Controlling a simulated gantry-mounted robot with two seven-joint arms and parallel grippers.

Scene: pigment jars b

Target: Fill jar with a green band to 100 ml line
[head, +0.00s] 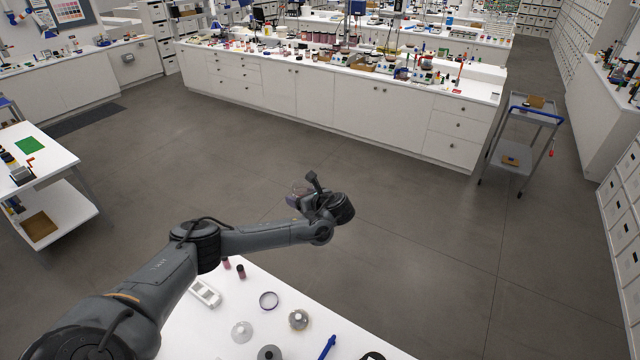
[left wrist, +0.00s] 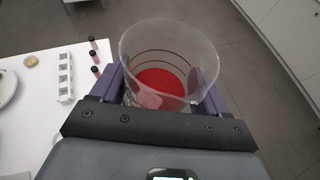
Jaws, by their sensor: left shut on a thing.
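My left gripper (head: 305,198) is held out past the far edge of the white table, above the grey floor. In the left wrist view its two purple fingers (left wrist: 161,96) are shut on a clear, wide-mouthed vessel (left wrist: 168,38). The vessel has thin dark lines around its wall and red matter (left wrist: 161,82) at its bottom. No green band shows on it. In the head view the vessel is small and partly hidden by the gripper. I cannot pick out a jar with a green band in either view. My right gripper is not in view.
The white table (head: 190,335) holds small dark-capped bottles (head: 241,271), a white rack (head: 205,292), a round dish (head: 268,300), clear rounded pieces (head: 242,331) and a blue tool (head: 327,347). A long cluttered bench (head: 340,105) and a grey cart (head: 515,130) stand beyond open floor.

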